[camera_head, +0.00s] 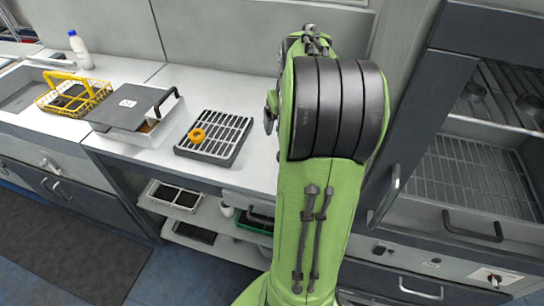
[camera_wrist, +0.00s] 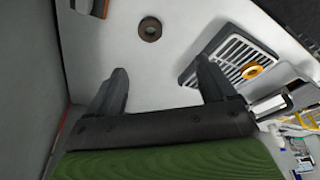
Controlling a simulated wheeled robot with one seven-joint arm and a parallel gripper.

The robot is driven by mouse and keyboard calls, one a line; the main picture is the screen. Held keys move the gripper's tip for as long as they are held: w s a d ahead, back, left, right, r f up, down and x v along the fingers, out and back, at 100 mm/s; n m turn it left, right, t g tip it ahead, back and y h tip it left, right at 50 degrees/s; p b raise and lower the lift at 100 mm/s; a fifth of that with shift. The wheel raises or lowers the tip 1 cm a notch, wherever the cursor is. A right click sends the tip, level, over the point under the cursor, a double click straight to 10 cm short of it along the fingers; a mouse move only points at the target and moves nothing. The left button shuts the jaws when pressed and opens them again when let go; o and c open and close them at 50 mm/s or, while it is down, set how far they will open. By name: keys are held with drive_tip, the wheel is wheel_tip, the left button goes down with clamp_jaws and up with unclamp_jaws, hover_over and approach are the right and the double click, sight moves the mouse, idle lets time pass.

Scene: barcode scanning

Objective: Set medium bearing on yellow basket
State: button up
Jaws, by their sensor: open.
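A dark brown ring (camera_wrist: 150,29), which looks like a bearing, lies flat on the white counter in the wrist view. An orange ring (camera_head: 197,135) lies on a slatted rack; it also shows in the wrist view (camera_wrist: 252,71). I cannot tell by size which one is the medium bearing. The yellow basket (camera_head: 92,90) is a wire basket with a handle, on the counter at the far left. My gripper (camera_wrist: 161,78) is open and empty, with the brown ring beyond its fingertips, between them in the picture. My arm hides the gripper in the head view.
The slatted rack (camera_head: 234,150) stands on the counter left of my arm. A grey-lidded box (camera_head: 120,110) with a black handle stands between rack and basket. A white bottle (camera_head: 80,52) stands behind the basket. A dark cabinet with a glass front (camera_head: 470,150) is at the right.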

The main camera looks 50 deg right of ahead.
drive_tip(key=b+x, duration=0.1)
drive_tip(key=x, duration=0.2)
drive_tip(key=d+x, duration=0.1)
drive_tip(key=x, duration=0.3)
drive_tip(key=s+b+x, duration=0.1)
drive_tip(key=x, duration=0.3)
drive_tip(key=shift+s+d+f+b, duration=0.1)
drive_tip(key=shift+d+f+b, duration=0.1)
drive_tip(key=shift+d+b, duration=0.15)
drive_tip(key=b+x, duration=0.1)
drive_tip(key=x, duration=0.4)
drive_tip(key=shift+f+b, duration=0.3)
drive_tip(key=shift+r, duration=0.1)
drive_tip(key=c, duration=1.3)
wheel_tip(320, 180, up, 10)
drive_tip(key=p, duration=0.3)
drive_tip(key=shift+c, duration=0.2)
